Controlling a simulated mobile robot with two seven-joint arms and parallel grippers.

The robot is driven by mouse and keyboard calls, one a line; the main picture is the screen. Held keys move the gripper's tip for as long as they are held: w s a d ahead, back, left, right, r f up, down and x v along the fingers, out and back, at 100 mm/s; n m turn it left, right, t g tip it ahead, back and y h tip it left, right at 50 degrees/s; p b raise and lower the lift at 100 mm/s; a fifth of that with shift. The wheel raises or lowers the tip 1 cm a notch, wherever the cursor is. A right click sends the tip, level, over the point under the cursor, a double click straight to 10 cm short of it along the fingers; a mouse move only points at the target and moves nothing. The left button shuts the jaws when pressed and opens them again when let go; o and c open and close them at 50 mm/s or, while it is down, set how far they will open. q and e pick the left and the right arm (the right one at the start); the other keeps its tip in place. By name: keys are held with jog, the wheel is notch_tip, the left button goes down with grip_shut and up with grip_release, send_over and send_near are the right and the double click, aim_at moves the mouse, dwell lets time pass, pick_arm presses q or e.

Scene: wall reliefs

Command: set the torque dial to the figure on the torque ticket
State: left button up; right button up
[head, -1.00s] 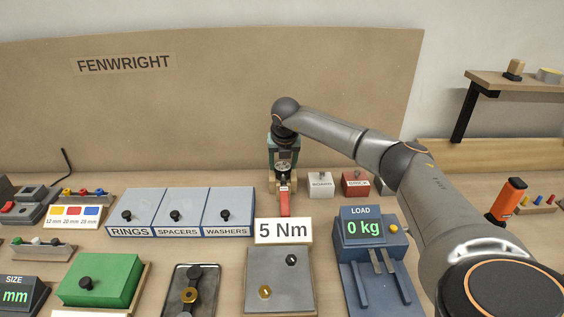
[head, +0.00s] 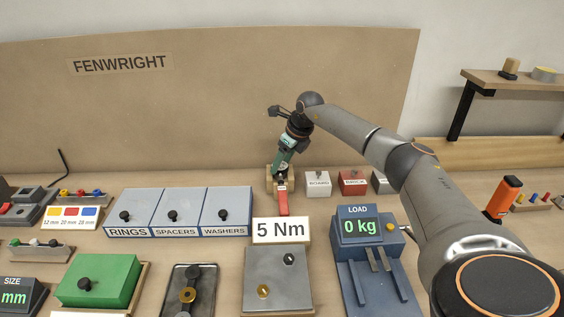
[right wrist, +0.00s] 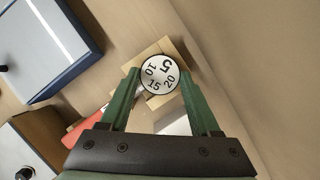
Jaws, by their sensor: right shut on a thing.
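The torque ticket (head: 281,230) is a white card reading "5 Nm" at the middle front in the head view. A red-handled tool (head: 283,200) lies behind it, at a wooden block; part of the red also shows in the right wrist view (right wrist: 88,130). The torque dial (right wrist: 160,74) is a round white face marked 5, 10, 15 and 20, with the 5 at upper right in that view. My right gripper (right wrist: 160,72) is shut on the dial, its green fingers on either side. I cannot make out an index mark. In the head view my gripper (head: 281,171) hides the dial. My left gripper is not in view.
Blue-grey bins (head: 173,212) stand left of the tool. A load scale (head: 362,226) reading 0 kg stands right of the ticket. Labelled blocks, including a white one (head: 318,184) and a red one (head: 353,183), stand close right of my gripper. A tall backboard rises behind.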

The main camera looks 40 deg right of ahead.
jog(key=shift+n, duration=0.6)
jog(key=o, duration=1.4)
jog(key=shift+r, duration=0.1)
jog(key=v, duration=1.2)
jog(key=shift+d+r, duration=0.2)
jog(key=shift+d, duration=0.1)
